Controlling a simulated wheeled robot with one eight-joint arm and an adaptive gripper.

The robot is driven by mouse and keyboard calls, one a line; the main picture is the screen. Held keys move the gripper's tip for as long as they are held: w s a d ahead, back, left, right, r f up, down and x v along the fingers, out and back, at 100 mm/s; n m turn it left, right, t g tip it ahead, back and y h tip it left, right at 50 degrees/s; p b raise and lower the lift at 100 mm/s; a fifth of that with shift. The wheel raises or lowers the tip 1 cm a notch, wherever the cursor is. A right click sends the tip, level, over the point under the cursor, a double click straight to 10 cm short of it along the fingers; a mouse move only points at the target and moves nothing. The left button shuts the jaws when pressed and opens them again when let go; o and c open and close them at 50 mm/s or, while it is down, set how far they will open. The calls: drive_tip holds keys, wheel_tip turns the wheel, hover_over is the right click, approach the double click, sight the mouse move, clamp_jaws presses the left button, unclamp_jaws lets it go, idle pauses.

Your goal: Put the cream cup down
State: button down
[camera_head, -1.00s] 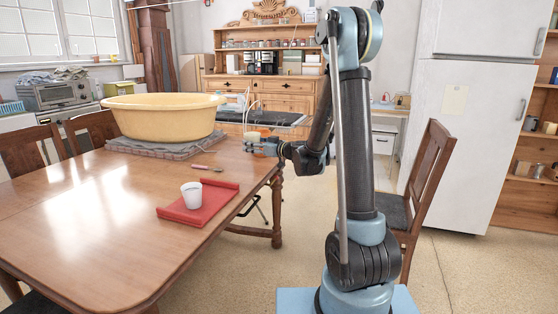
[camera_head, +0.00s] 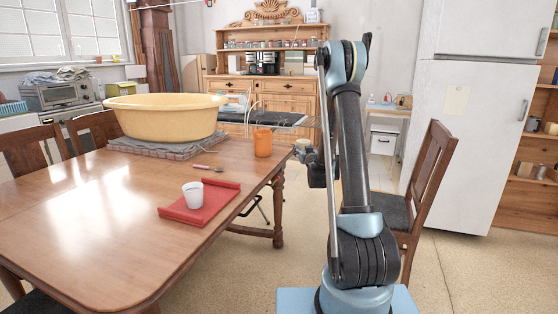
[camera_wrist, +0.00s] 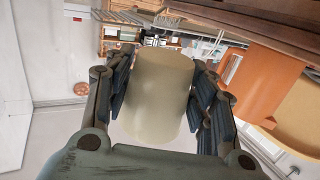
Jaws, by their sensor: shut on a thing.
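The cream cup (camera_wrist: 155,95) is between the fingers of my gripper (camera_wrist: 163,80) in the wrist view, and the fingers are shut on it from both sides. In the head view my gripper (camera_head: 304,152) is just right of the table's far right corner, with the cup (camera_head: 302,144) showing small and partly hidden at its end. The wooden table (camera_head: 105,215) fills the left. An orange cup (camera_head: 262,143) stands upright on the table near that corner, apart from my gripper; it also shows large at the right of the wrist view (camera_wrist: 262,82).
A white cup (camera_head: 192,196) stands on a red tray (camera_head: 225,196). A spoon (camera_head: 208,168) lies behind it. A big yellow basin (camera_head: 165,118) rests on a grey cloth (camera_head: 190,148). The table's front left is bare. A wooden chair (camera_head: 428,185) stands right of my arm.

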drive_tip(key=w+d+r+m+h, duration=0.1)
drive_tip(key=w+d+h, duration=0.1)
drive_tip(key=d, duration=0.4)
drive_tip(key=shift+w+d+m, duration=0.3)
drive_tip(key=shift+w+d, duration=0.05)
drive_tip(key=shift+w, duration=0.1)
drive_tip(key=shift+s, duration=0.1)
